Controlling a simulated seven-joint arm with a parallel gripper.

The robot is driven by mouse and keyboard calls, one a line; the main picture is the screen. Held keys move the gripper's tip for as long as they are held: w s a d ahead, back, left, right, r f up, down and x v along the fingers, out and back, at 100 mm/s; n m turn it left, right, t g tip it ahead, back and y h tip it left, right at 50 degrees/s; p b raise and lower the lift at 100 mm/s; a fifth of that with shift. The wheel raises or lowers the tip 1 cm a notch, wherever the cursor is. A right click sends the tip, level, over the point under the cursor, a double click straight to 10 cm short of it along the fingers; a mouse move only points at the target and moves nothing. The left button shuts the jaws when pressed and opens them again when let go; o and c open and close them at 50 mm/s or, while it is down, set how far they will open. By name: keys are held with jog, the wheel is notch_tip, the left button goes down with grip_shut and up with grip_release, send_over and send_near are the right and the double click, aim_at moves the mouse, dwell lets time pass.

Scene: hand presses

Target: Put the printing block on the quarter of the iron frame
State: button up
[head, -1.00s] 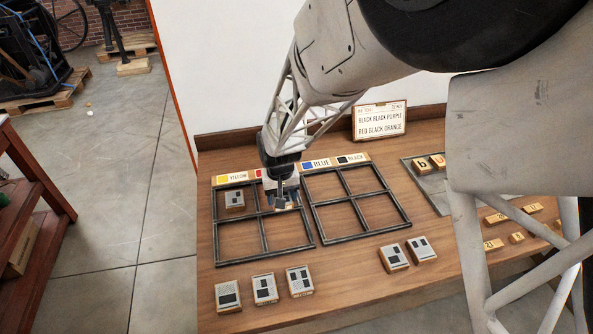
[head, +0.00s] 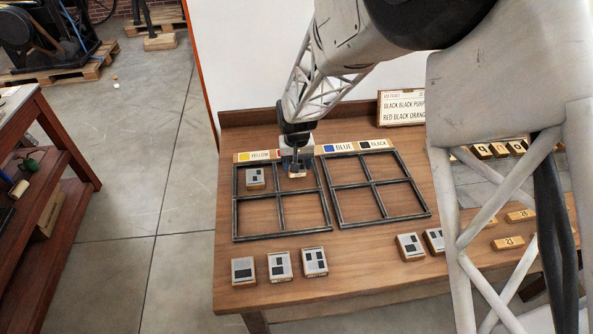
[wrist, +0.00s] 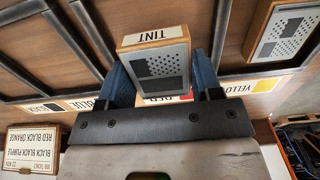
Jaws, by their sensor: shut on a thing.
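My gripper (head: 297,163) is shut on a printing block (wrist: 157,70) with a grey patterned face and a wooden side marked TINT. In the wrist view the block sits between the two blue fingers. In the head view the gripper is over the upper right quarter of the left iron frame (head: 282,231), near its top bar. I cannot tell the exact height of the block over the table. Another block (head: 255,178) lies in the upper left quarter of this frame. The frame's two lower quarters are empty.
A second iron frame (head: 380,219) with empty quarters lies to the right. Colour labels such as YELLOW (head: 258,155) run along the top edges. Several loose blocks, one at the left (head: 243,271), lie in front. A job ticket (head: 402,108) stands at the back.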

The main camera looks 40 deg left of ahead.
jog(key=shift+f, duration=1.65)
jog(key=shift+f, duration=0.15)
jog(key=o, duration=1)
jog(key=shift+c, duration=0.2)
jog(key=shift+r, duration=0.2)
jog(key=shift+r, duration=5.95)
jog(key=shift+d, duration=0.1)
